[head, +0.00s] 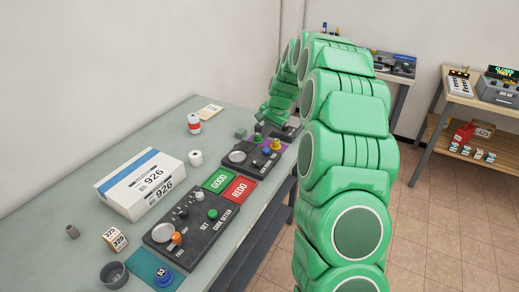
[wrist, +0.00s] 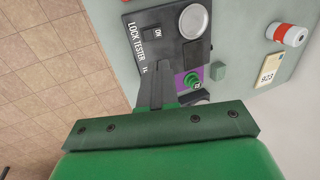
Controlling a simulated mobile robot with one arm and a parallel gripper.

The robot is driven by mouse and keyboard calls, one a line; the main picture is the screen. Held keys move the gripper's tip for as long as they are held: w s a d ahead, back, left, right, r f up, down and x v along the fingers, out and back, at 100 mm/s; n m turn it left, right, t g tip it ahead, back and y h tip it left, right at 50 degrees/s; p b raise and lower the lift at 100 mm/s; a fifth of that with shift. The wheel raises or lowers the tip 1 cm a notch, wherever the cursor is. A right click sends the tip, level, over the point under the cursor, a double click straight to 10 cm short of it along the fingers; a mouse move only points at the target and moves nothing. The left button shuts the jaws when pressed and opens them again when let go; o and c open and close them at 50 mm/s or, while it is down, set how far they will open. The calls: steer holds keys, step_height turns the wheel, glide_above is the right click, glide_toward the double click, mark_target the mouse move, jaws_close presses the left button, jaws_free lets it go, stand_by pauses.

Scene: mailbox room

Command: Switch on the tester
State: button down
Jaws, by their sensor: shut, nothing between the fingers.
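The lock tester (wrist: 172,62) is a dark box on the bench, with a silver round dish and a small "ON" label near the "LOCK TESTER" lettering. A purple patch with a green knob (wrist: 191,80) is beside the dark recess. My gripper (wrist: 155,70) is shut and empty, its dark fingers over the tester's edge below the "ON" label. I cannot tell whether the fingertips touch it.
The code setter (head: 188,224) lies nearer on the bench, with the green GOOD mat (head: 220,180) and red REDO mat (head: 239,190) between. A white box (head: 141,183), a red-and-white roll (head: 194,123) and a card (wrist: 268,72) sit around. Tiled floor lies right of the bench.

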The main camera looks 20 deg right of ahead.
mark_target(255, 162)
steer(key=x, duration=1.4)
steer(key=shift+w, duration=0.1)
steer(key=shift+f, duration=0.1)
stand_by(0.3)
steer(key=shift+s+d, duration=0.15)
steer(key=shift+s, duration=0.05)
steer(key=shift+s+d, duration=0.4)
stand_by(0.4)
steer(key=v, duration=1.4)
